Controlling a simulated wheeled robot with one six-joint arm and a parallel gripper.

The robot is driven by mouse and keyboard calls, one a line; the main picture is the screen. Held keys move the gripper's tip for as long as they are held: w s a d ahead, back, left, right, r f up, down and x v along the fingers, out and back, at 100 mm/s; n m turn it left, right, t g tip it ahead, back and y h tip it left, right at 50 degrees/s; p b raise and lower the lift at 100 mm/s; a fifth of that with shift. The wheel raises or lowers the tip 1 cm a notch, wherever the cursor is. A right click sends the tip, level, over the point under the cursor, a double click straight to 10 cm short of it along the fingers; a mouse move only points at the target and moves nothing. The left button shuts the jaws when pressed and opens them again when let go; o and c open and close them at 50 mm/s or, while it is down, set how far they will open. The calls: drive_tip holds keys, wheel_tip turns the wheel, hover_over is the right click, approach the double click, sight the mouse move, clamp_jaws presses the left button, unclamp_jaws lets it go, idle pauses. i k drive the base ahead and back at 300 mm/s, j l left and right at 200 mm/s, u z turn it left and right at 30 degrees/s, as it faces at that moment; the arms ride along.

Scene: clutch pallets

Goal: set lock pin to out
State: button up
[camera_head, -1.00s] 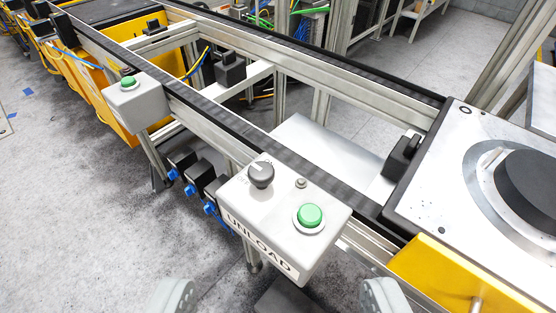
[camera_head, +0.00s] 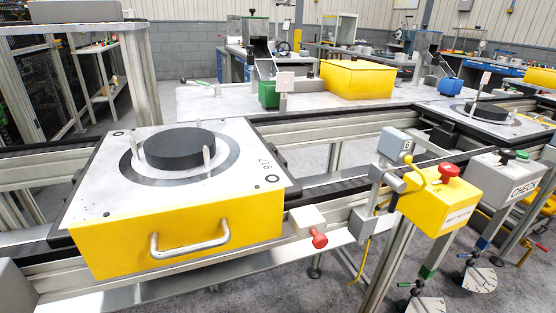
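A red knob (camera_head: 319,241) sticks out on a short stem from a white block (camera_head: 306,221) on the conveyor's front rail. It looks like the lock pin, but I cannot tell whether it is in or out. Just left of it a pallet (camera_head: 98,180) sits on the conveyor, with a yellow front, a metal handle (camera_head: 190,245) and the number 917 on its top. A dark round clutch disc (camera_head: 180,148) lies on the pallet between upright pins. My gripper is not in view.
Right of the knob stand a grey sensor box (camera_head: 394,143), a yellow box with a red button (camera_head: 447,170) and a grey CHECK box (camera_head: 505,176). A second pallet (camera_head: 455,107) sits further right. A bench with a yellow bin (camera_head: 352,80) is behind.

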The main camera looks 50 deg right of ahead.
sight(320, 241)
drive_tip(key=k+z, duration=0.1)
drive_tip(key=z, duration=0.25)
drive_tip(key=l+z, duration=0.15)
drive_tip(key=z, duration=0.2)
drive_tip(key=k+l+z, duration=0.15)
drive_tip(key=z, duration=0.2)
